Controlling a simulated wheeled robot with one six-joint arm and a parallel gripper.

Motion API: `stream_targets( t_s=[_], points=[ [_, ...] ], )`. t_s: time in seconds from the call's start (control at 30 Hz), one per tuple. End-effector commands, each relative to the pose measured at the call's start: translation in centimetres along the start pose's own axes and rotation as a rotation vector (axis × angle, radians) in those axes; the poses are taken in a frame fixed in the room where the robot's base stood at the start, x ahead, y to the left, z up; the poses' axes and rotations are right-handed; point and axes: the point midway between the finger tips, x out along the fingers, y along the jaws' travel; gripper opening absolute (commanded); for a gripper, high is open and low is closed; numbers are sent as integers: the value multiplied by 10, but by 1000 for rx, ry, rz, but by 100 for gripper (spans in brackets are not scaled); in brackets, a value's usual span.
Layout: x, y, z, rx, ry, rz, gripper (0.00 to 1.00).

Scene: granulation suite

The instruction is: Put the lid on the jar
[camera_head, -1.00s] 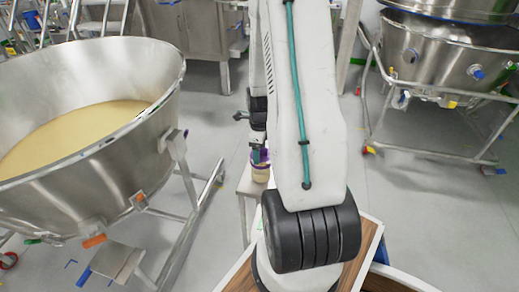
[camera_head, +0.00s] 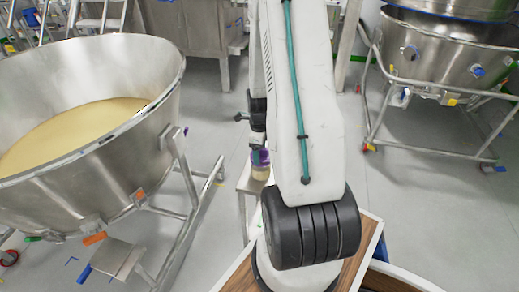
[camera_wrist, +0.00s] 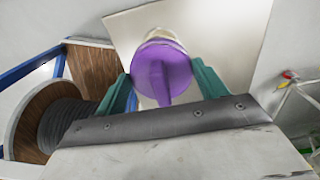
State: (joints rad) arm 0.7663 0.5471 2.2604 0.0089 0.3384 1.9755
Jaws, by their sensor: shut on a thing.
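The purple lid (camera_wrist: 165,68) with a raised bar handle is between the two teal fingers of my gripper (camera_wrist: 166,86) in the wrist view. My gripper is shut on it. The pale jar (camera_wrist: 163,34) shows only as a rim past the lid's far edge; the lid hides the rest. In the head view the lid (camera_head: 260,157) is directly above the cream-coloured jar (camera_head: 260,173), with my gripper (camera_head: 257,143) partly hidden by my arm. I cannot tell whether the lid is seated or slightly above the rim.
The jar stands on a small pale stand (camera_head: 247,184), with bare top around it in the wrist view (camera_wrist: 225,40). A large steel bowl (camera_head: 150,165) of yellowish powder is at the left. A steel vessel on a wheeled frame (camera_head: 440,70) is at the back right. Grey floor lies between.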

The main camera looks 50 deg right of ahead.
Motion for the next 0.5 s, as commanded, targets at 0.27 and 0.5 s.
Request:
stream_targets(
  t_s=[0.27, 0.5],
  points=[
    [3, 0, 0, 0, 0, 1, 96],
    [3, 0, 0, 0, 0, 0, 96]
  ],
)
